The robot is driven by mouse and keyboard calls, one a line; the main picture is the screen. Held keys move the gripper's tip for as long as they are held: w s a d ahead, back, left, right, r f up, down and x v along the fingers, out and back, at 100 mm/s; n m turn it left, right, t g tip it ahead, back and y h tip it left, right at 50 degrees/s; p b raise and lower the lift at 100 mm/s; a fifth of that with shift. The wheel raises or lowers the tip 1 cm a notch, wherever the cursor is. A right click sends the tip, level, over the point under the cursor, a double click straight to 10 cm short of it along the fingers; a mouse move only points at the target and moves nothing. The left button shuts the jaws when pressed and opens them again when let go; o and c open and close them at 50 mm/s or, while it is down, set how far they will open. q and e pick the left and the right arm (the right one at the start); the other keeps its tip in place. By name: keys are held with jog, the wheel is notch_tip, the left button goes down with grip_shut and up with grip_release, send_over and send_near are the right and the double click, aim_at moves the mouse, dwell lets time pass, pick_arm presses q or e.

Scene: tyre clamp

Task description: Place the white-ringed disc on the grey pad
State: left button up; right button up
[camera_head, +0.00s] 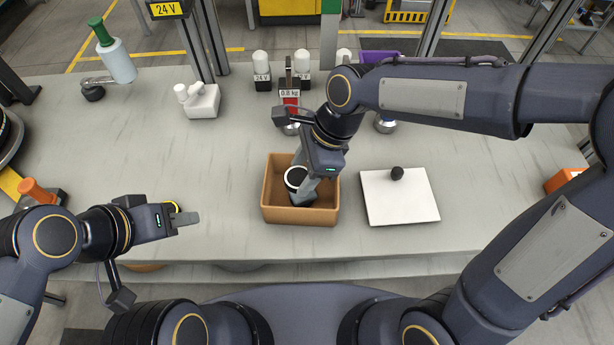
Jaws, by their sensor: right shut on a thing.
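The white-ringed disc (296,177) is dark with a bright white ring on its face. It is inside the brown open box (300,216) at the middle of the table, tilted. My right gripper (306,190) reaches down into the box and is shut on the disc; its fingers partly hide the disc. A pale square pad (405,208), light grey to white, lies flat right of the box. A small dark knob-like thing (397,173) is on its far part. My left gripper (186,219) is left of the box above the table's front; I see its fingers side-on and cannot tell their opening.
The box walls surround the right gripper's fingertips. A green-topped bottle (116,58) is at the back left. The table between box and pad is clear.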

jog(key=shift+w+d+f, duration=0.15)
jog(key=shift+d+f, duration=0.05)
jog(key=shift+f, duration=0.1)
jog(key=shift+w+d+f, duration=0.1)
jog(key=shift+w+f, duration=0.05)
jog(key=shift+f, duration=1.6)
jog(key=shift+f, duration=0.2)
jog(key=o, duration=1)
jog(key=shift+c, duration=0.2)
jog(key=shift+r, duration=0.1)
jog(key=v, duration=1.2)
jog(key=shift+r, duration=0.2)
